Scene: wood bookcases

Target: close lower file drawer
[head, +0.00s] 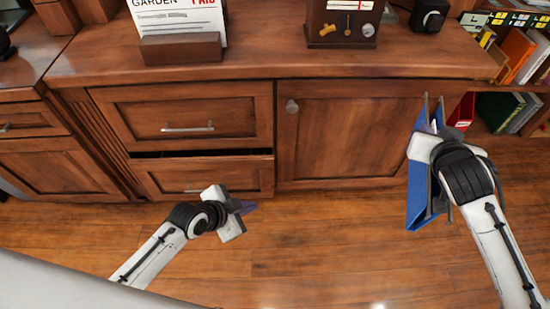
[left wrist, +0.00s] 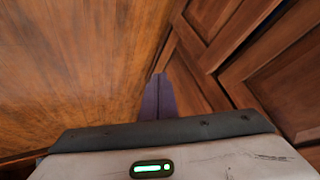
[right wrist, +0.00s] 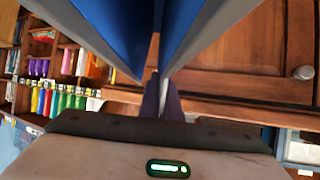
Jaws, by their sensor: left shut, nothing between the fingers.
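The lower file drawer (head: 205,176) is in the wooden cabinet, below the upper drawer. It stands slightly out, with a dark gap along its top edge, and has a metal handle. My left gripper (head: 247,208) is low over the floor, in front of the drawer's right end. Its purple fingers are shut and empty; they also show in the left wrist view (left wrist: 159,97), near the floor and wood panels. My right gripper (head: 433,128) is shut on a blue binder (head: 418,190) with grey edges, hanging at the right. The binder fills the top of the right wrist view (right wrist: 178,30).
The upper drawer (head: 188,117) looks shut. A cabinet door (head: 345,135) with a round knob is to its right and shut. The countertop (head: 260,68) holds a card holder and a box. Shelves with books (head: 515,110) are at the right. The floor (head: 320,245) in front is clear.

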